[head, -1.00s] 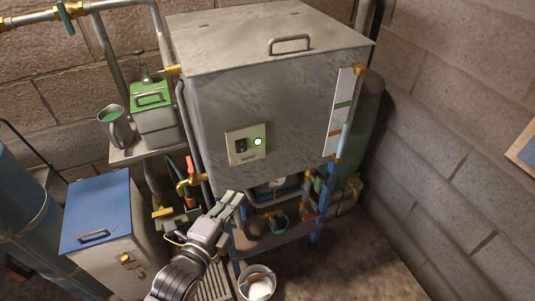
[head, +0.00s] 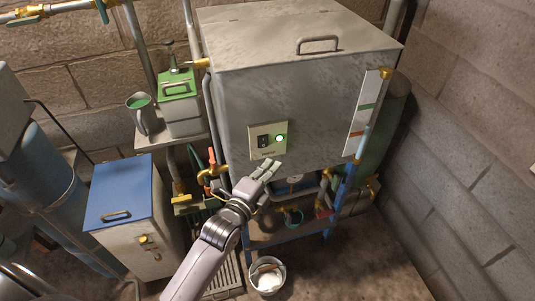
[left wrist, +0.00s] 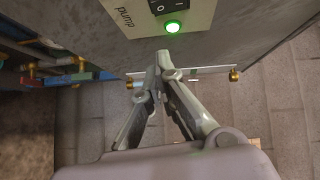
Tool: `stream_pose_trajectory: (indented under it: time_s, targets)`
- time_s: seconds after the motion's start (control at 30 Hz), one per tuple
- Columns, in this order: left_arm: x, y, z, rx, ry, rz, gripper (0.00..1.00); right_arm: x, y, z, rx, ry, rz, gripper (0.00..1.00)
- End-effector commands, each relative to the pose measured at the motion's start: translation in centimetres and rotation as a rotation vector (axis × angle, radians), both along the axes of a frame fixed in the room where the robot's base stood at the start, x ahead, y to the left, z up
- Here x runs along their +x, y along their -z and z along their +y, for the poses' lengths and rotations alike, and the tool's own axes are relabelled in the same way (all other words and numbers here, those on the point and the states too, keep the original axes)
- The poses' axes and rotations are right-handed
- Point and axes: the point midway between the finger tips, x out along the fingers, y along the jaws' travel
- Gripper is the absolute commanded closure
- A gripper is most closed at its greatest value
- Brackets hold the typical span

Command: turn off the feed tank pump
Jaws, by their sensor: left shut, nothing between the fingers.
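The grey metal feed tank (head: 320,85) stands on a blue frame against the wall. Its front carries a pale switch plate (head: 255,153) with a black rocker switch (head: 263,141) and a lit green lamp (head: 280,139). In the left wrist view the plate reads "pump" (left wrist: 125,18), and the rocker (left wrist: 170,5) has O and I marks beside the glowing lamp (left wrist: 172,27). My left gripper (head: 273,166) is shut and empty, just below the plate. In the left wrist view its joined fingertips (left wrist: 163,55) are close to the lamp; contact cannot be told. My right gripper is out of view.
A sight gauge (head: 366,115) is on the tank's right front. Brass valves and a red-handled tap (head: 212,158) are left below. A blue-topped box (head: 122,190) stands left, a white bucket (head: 266,274) on the floor. The floor at front right is clear.

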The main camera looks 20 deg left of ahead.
Motion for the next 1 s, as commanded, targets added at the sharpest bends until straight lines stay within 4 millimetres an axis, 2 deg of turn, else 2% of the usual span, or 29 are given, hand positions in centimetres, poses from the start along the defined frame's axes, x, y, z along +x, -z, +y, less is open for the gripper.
stream_pose_trajectory:
  time_s: [0.03, 0.1, 0.3, 0.73, 0.93, 1.0]
  targets:
    - [1.1, -0.2, -0.3, -0.002, 0.0, -0.002, 1.0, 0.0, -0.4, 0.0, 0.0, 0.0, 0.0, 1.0]
    - [2.0, 0.0, 0.6, 0.003, 0.0, 0.0, 1.0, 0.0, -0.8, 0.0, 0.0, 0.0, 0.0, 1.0]
    - [3.7, 0.4, 1.8, 0.001, 0.001, 0.001, 1.0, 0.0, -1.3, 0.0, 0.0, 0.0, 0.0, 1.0]
    - [4.1, 0.6, 2.1, 0.0, 0.0, 0.0, 1.0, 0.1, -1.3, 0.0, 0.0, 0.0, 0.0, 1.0]
    - [4.8, 1.8, 2.6, 0.048, 0.0, -0.063, 1.0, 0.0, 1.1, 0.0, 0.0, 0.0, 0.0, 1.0]
    - [4.8, 1.0, 2.6, 0.047, 0.0, -0.068, 1.0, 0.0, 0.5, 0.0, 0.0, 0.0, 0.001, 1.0]
